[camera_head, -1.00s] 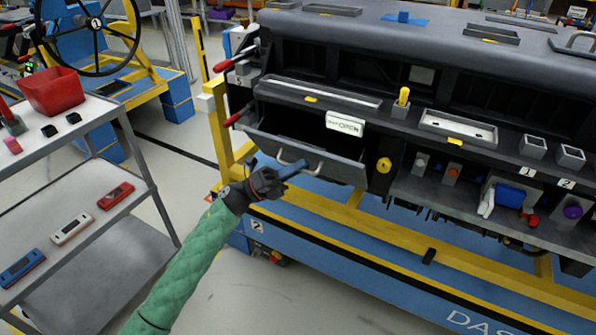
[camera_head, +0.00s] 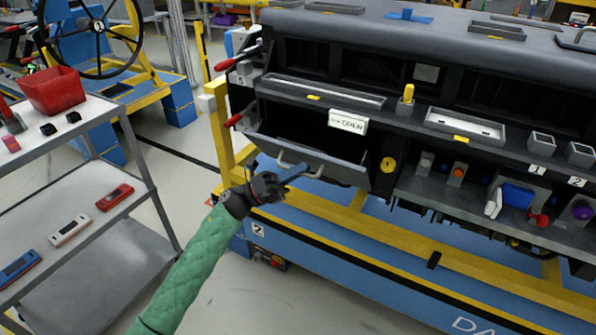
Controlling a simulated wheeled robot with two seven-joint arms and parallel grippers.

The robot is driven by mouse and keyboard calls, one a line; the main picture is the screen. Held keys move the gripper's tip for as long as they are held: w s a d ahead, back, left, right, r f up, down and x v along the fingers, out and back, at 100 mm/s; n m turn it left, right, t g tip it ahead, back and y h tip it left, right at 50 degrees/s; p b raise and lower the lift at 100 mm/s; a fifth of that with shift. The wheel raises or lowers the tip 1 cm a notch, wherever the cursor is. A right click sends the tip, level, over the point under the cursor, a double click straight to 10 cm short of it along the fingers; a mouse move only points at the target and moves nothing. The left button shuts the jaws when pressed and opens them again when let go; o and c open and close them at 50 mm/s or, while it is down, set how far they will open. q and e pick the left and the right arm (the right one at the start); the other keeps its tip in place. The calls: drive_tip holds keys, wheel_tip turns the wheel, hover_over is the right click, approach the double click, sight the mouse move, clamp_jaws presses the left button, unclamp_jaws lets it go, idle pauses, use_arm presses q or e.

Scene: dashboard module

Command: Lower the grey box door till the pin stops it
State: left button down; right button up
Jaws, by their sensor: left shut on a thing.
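The grey box door (camera_head: 340,171) is part-way open under the dashboard's front ledge, tilted outward, with the dark inside of the box showing above it. A pale loop handle (camera_head: 287,160) is on its outer face. My left gripper (camera_head: 283,180) is shut at the handle; its fingers partly hide the place where it holds. A yellow round knob (camera_head: 388,164) is just right of the door; I cannot tell whether it is the pin. My right gripper is not in view.
The yellow and blue dashboard frame (camera_head: 330,215) lies below the door. Red-tipped levers (camera_head: 234,120) stick out at the left. A grey cart (camera_head: 100,190) with a red bin (camera_head: 54,90) stands at the left. Open floor shows between cart and frame.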

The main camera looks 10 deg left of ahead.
use_arm(q)
drive_tip(key=c, duration=1.5)
unclamp_jaws()
drive_tip(key=b+v, duration=0.1)
drive_tip(key=v, duration=0.7)
